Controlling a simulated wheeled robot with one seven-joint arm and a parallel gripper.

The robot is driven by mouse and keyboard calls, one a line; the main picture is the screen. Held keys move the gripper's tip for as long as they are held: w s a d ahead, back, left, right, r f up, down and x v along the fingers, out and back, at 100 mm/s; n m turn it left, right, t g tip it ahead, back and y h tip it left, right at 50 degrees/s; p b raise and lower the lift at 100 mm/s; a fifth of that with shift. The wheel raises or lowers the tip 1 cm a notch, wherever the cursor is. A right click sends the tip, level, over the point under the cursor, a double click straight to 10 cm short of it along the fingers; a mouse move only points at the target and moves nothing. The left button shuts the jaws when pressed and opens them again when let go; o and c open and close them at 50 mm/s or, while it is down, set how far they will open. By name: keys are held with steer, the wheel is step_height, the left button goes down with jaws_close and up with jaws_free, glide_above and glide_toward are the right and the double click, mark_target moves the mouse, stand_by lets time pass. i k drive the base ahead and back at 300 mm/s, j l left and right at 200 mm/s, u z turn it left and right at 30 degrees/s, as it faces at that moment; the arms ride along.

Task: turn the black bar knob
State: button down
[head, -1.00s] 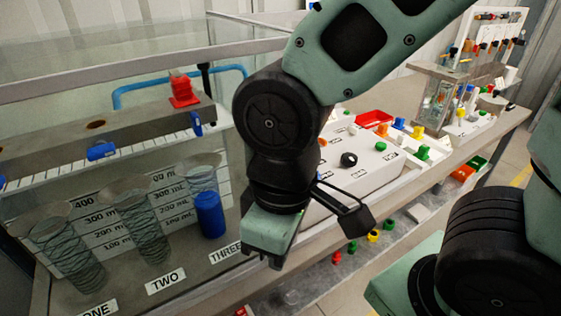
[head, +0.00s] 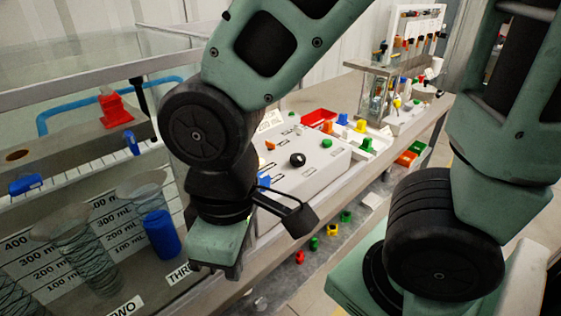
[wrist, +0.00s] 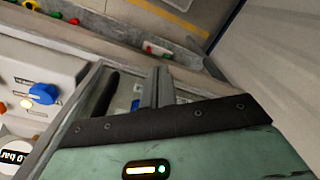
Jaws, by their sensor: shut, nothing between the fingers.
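The black bar knob (head: 297,159) is a dark round knob on the top of a white control box, right of my arm in the head view. I cannot make out which way its bar points. In the wrist view I cannot identify it. My gripper (head: 217,268) hangs lower left of the box in the head view, in front of the tank wall and clear of the knob. In the wrist view its fingers (wrist: 156,88) are together with nothing between them. My forearm and wrist hide the left part of the white box.
The white box (head: 325,165) also carries a blue knob (head: 264,181), an orange one (head: 270,146) and a green one (head: 327,143). A glass tank with coils and a blue cylinder (head: 162,235) stands left. A red tray (head: 318,118) lies behind the box.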

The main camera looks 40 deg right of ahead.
mark_target(297, 160)
steer(key=k+z, duration=0.1)
steer(key=k, duration=0.25)
steer(key=i+z, duration=0.35)
steer(key=z, duration=0.35)
